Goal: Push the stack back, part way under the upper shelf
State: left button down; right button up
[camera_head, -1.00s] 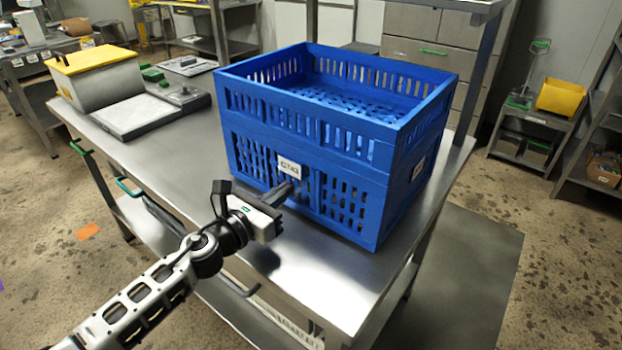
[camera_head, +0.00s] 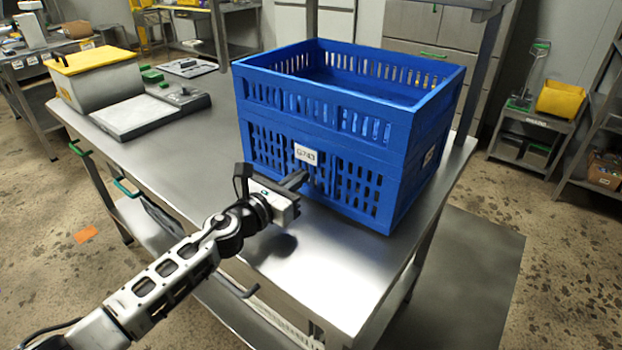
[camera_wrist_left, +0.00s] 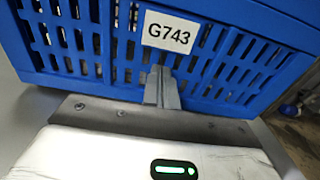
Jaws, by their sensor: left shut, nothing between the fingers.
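The stack (camera_head: 340,130) is two blue slatted crates, one on the other, standing upright on the steel table (camera_head: 330,260). A white label reading G743 (camera_head: 306,154) is on its front; the label also shows in the left wrist view (camera_wrist_left: 169,31). My left gripper (camera_head: 303,178) is shut and empty, with its fingertips at the front face of the stack just below the label. In the left wrist view the fingertips (camera_wrist_left: 160,75) meet the slatted face and look to be touching it. The upper shelf (camera_head: 455,3) shows only at the top edge. My right gripper is not in view.
A scale with a pale plate (camera_head: 135,116) and a yellow-lidded box (camera_head: 95,77) stand on the table to the left. A shelf post (camera_head: 481,75) rises behind the stack at the right. The table in front of the stack is clear.

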aim_at(307, 196)
pick_arm(q)
jog(key=shift+w+d+b, duration=0.3)
jog(key=shift+w+d, duration=0.2)
jog(key=shift+w, duration=0.05)
jog(key=shift+b+x, duration=0.6)
jog(key=shift+x, duration=0.4)
jog(key=shift+w+d, duration=0.15)
jog(key=shift+w, duration=0.05)
jog(key=shift+s+a, duration=0.25)
jog(key=p+v, duration=0.1)
jog(key=v, duration=0.1)
jog(key=shift+s+a+p, duration=0.2)
jog(key=shift+s+p, duration=0.05)
jog(key=shift+p, duration=0.05)
jog(key=shift+p+v, duration=0.6)
jog(key=shift+v, duration=1.7)
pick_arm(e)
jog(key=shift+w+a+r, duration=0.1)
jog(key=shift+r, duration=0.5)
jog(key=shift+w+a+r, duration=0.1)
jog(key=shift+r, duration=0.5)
